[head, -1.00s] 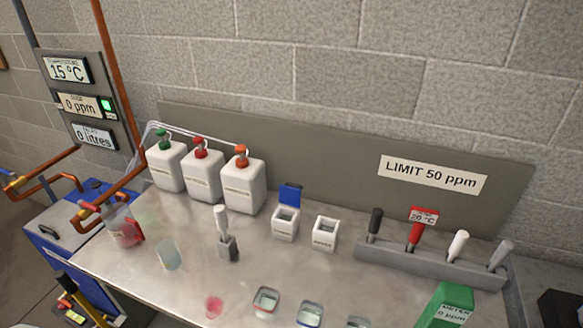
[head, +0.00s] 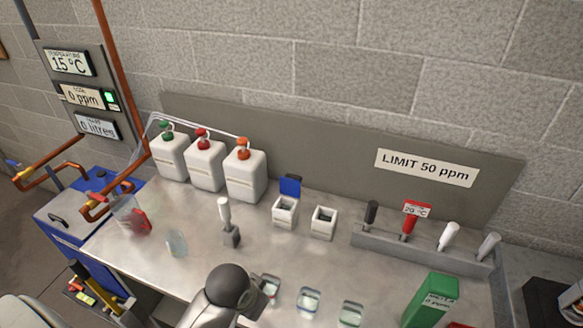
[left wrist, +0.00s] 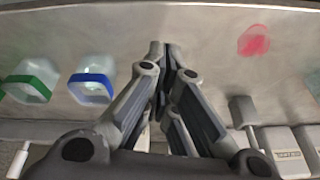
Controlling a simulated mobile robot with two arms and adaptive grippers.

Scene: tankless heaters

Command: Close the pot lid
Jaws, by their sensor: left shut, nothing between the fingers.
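A small white pot (head: 285,213) stands on the steel bench near the back panel in the head view. Its blue lid (head: 290,186) stands up open at the pot's back edge. My left arm reaches in at the bottom of the head view, in front of the pot and apart from it. My left gripper (left wrist: 165,48) shows in the left wrist view with its fingers together and nothing between them, above the bench. In the head view its fingers are mostly hidden behind its own arm link. My right gripper is not in view.
A second white pot (head: 323,222) stands right of the first. A grey stand with a white-handled tool (head: 226,220) stands to the left. Glass beakers (head: 309,301) line the front. White bottles (head: 246,175), a grey tool rack (head: 420,252) and a green meter (head: 430,298) stand around.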

